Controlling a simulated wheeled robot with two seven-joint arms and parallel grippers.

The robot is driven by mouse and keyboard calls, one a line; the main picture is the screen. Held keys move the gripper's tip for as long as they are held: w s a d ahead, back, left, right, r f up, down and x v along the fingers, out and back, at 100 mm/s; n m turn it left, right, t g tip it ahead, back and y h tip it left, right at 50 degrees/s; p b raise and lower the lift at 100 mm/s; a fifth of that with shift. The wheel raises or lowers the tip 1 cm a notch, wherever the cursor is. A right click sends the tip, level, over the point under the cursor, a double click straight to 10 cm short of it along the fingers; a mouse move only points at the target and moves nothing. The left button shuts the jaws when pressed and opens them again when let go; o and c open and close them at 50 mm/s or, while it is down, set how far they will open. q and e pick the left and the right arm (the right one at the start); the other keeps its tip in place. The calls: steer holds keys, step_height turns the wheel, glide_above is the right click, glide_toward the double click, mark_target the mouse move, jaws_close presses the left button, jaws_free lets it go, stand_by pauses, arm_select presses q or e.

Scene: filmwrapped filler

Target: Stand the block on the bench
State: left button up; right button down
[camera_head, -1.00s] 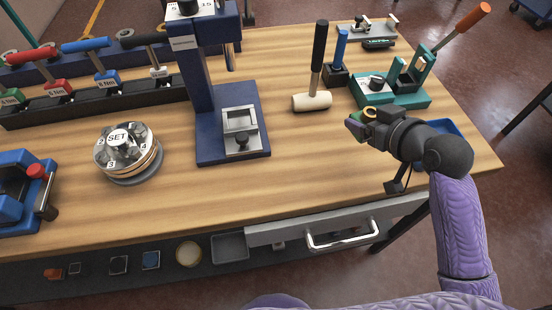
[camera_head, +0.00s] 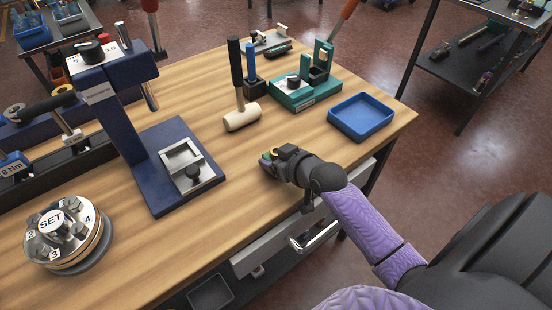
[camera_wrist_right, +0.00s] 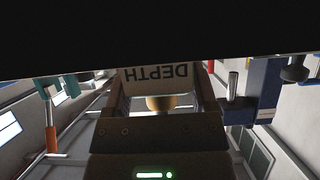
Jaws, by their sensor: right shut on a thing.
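My right gripper (camera_head: 268,157) is over the front part of the wooden bench (camera_head: 225,190), left of the blue tray. It is shut on a small block, which shows green and brass at the fingertips in the head view and is mostly hidden there. In the right wrist view, the block's pale face (camera_wrist_right: 155,74) carries the upside-down word DEPTH between the fingers, with a rounded brass part below it. Whether the block touches the bench I cannot tell. My left gripper is out of view.
The blue tray (camera_head: 361,117) is empty. A mallet (camera_head: 242,117) and a teal fixture (camera_head: 303,95) stand farther back. A navy press (camera_head: 155,185) and a round SET dial (camera_head: 68,235) are to the left. Bare wood lies between the press and my gripper.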

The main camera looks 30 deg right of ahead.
jaws_free()
steer(key=shift+f, duration=0.1)
steer(key=shift+s+r, duration=0.15)
steer(key=shift+r, duration=0.15)
steer(key=p+v, duration=0.4)
steer(key=v, duration=0.6)
steer(key=shift+s+d+r, duration=0.1)
steer(key=shift+s+r, duration=0.05)
steer(key=shift+s, duration=0.25)
steer(key=shift+s+r, duration=0.2)
steer(key=shift+s, duration=0.2)
